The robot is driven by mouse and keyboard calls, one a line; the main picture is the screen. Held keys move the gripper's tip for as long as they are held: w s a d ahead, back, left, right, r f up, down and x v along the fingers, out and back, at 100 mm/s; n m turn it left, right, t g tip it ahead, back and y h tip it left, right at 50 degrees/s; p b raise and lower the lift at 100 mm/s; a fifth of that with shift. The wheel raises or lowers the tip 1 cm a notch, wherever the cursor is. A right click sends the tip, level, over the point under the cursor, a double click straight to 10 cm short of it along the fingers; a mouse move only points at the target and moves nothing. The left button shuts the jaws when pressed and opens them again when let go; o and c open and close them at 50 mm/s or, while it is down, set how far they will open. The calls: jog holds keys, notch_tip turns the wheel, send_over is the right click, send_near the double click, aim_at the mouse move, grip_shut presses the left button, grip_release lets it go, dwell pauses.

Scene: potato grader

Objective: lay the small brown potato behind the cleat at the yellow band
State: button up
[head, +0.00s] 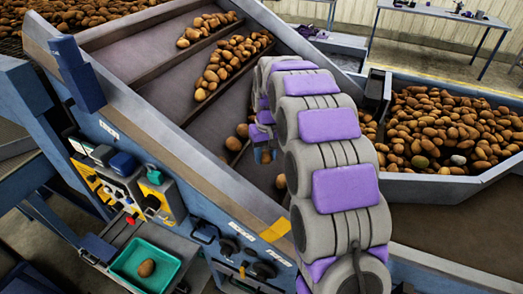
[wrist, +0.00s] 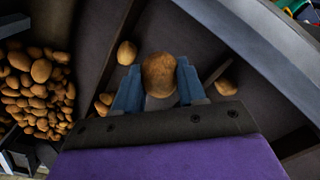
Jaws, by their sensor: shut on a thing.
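My gripper (wrist: 160,84) is shut on a brown potato (wrist: 159,72), held between its two blue fingers over the dark belt (wrist: 150,22). In the head view my gripper (head: 264,155) is low over the sloping belt (head: 180,95), and the arm largely hides it; I cannot make out the held potato there. The yellow band (head: 275,230) is on the belt's near side frame, below the gripper. A short length of cleat (wrist: 214,73) shows right of the fingers in the wrist view. Whether the potato touches the belt cannot be told.
Loose potatoes lie close by, at upper left (wrist: 126,53), left (wrist: 104,103) and right (wrist: 225,87) of the fingers. Farther up the belt, several potatoes (head: 225,62) rest along cleats. A green tray (head: 118,266) holds one potato. A full bin (head: 440,176) stands at right.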

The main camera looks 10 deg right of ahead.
jog(key=f, duration=0.5)
jog(key=f+b, duration=0.1)
jog(key=f, duration=0.4)
jog(key=f+b, duration=0.1)
jog(key=f, duration=0.4)
jog(key=shift+a+f, duration=0.15)
jog(key=shift+a, duration=0.2)
jog(key=shift+f+b, duration=0.3)
jog(key=shift+d+f, duration=0.3)
jog(key=shift+d, duration=0.1)
jog(key=o, duration=1.1)
jog(key=shift+a, duration=0.25)
jog(key=shift+d, duration=0.1)
